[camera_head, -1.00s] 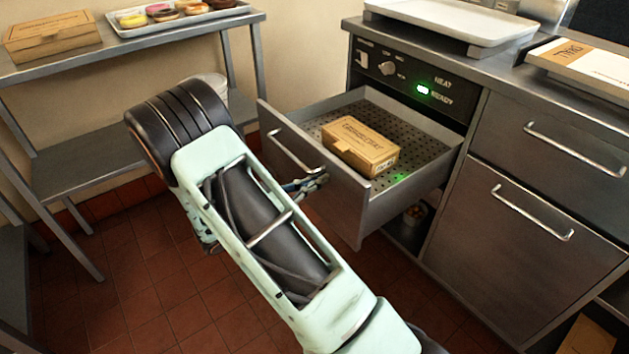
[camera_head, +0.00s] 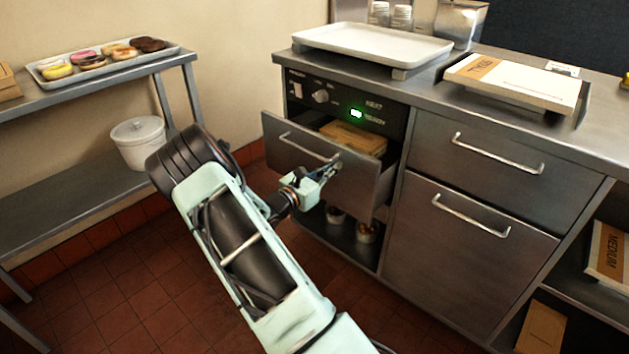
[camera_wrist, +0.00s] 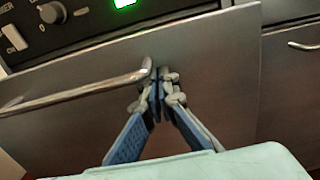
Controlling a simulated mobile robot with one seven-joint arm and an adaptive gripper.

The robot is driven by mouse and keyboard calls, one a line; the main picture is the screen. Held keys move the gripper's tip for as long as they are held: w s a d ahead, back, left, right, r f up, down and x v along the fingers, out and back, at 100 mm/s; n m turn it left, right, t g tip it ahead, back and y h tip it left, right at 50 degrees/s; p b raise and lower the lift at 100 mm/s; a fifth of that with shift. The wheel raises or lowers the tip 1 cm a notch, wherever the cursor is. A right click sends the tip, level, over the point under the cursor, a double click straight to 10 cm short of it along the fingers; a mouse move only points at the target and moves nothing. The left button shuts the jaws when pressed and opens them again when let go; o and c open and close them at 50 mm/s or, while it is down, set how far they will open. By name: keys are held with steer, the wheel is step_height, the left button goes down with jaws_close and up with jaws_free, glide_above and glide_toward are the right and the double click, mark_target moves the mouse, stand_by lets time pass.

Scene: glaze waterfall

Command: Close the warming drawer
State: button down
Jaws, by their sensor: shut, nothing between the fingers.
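The warming drawer (camera_head: 350,182) is a steel drawer under a black control panel, and it is partly open. A cardboard box (camera_head: 354,138) sits inside it. The bar handle (camera_head: 307,148) runs across its front; in the wrist view the handle (camera_wrist: 80,92) is at the left. My gripper (camera_head: 335,168) is shut and empty, with its fingertips at the drawer front by the right end of the handle. In the wrist view my gripper (camera_wrist: 157,82) points at the front panel (camera_wrist: 215,75), just right of the handle's end. Whether the tips touch the panel is unclear.
The control panel (camera_head: 340,107) shows a green light. A white tray (camera_head: 372,45) and a flat box (camera_head: 520,80) lie on the counter. Below the drawer is an open shelf with small containers (camera_head: 366,232). Two closed fronts stand to the right. A shelf with a white bucket (camera_head: 138,143) is at left.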

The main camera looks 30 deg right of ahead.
mark_target(359, 148)
steer(key=b+x, duration=0.1)
steer(key=x, duration=1.1)
steer(key=shift+f, duration=0.1)
steer(key=shift+d, duration=0.25)
steer(key=shift+w, duration=0.1)
steer(key=shift+r, duration=0.2)
steer(key=shift+a, duration=0.1)
steer(key=shift+a, duration=0.3)
steer(key=p+v, duration=0.3)
steer(key=v, duration=1)
steer(key=shift+a, duration=0.15)
